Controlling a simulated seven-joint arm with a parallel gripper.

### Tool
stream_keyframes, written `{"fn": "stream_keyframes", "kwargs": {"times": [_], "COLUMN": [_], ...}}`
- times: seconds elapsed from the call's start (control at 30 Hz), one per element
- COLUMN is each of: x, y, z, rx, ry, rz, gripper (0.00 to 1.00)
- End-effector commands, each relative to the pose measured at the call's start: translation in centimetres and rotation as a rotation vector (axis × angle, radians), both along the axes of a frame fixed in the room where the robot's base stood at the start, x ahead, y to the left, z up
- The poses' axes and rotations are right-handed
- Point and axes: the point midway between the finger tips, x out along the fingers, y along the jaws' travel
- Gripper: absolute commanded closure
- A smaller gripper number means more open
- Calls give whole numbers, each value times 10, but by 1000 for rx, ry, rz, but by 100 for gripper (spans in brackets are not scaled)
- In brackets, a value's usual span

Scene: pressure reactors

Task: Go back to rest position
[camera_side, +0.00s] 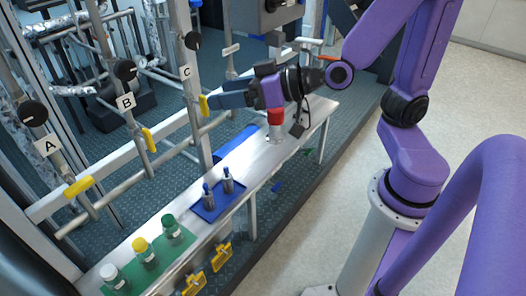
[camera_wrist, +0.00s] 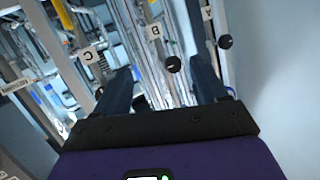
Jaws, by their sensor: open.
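My gripper (camera_side: 218,94) is in the air above the metal bench, pointing left toward the pipes in the side view. Its two blue-grey fingers are apart with nothing between them. In the wrist view my gripper (camera_wrist: 165,88) also shows its fingers spread wide, with pipes and the label B behind them. My purple arm reaches in from the right.
The bench (camera_side: 146,219) carries a green mat (camera_side: 153,267) with several capped bottles and a blue mat (camera_side: 230,207) with two small bottles. Pipes with yellow handles (camera_side: 79,187) and labels A, B and C stand at left.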

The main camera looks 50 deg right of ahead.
Motion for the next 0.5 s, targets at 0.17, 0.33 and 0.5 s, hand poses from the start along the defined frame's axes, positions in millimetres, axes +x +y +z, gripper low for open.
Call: {"fn": "stream_keyframes", "kwargs": {"times": [0.17,0.33,0.5], "x": [-42,-89,-131], "y": [32,40,25], "z": [-24,-48,-71], "rx": [-68,-196,-375], "ry": [180,350,510], "rz": [253,455,605], "gripper": [28,28,28]}}
